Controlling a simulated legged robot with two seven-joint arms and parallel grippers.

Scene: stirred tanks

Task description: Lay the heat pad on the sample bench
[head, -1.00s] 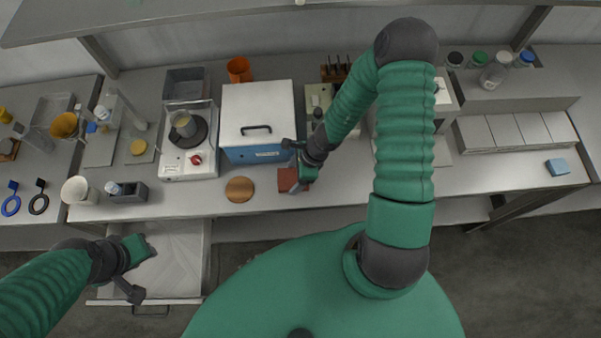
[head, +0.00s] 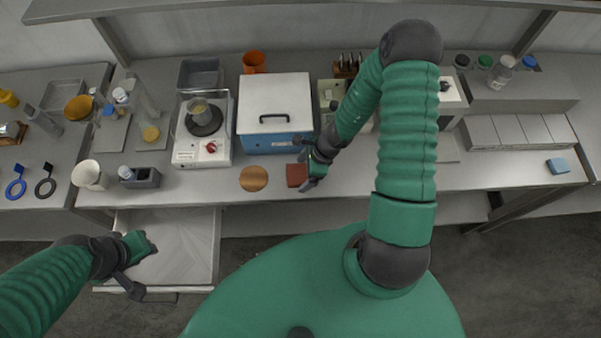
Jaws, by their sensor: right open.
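A flat reddish-brown square (head: 296,175), which looks like the heat pad, lies on the grey bench top (head: 400,180) near its front edge, in front of the blue box. My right gripper (head: 306,168) is open just over its right side; one dark finger hides part of that edge. I cannot tell whether they touch. My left gripper (head: 142,266) is over the open drawer at lower left, apart from the pad; its jaw opening is unclear. Which stretch of bench is the sample bench is not marked.
A round copper-coloured disc (head: 254,179) lies left of the pad. Behind stand a blue box with a white lid (head: 274,100) and a hotplate with a beaker (head: 203,130). The open drawer (head: 180,250) juts out at lower left.

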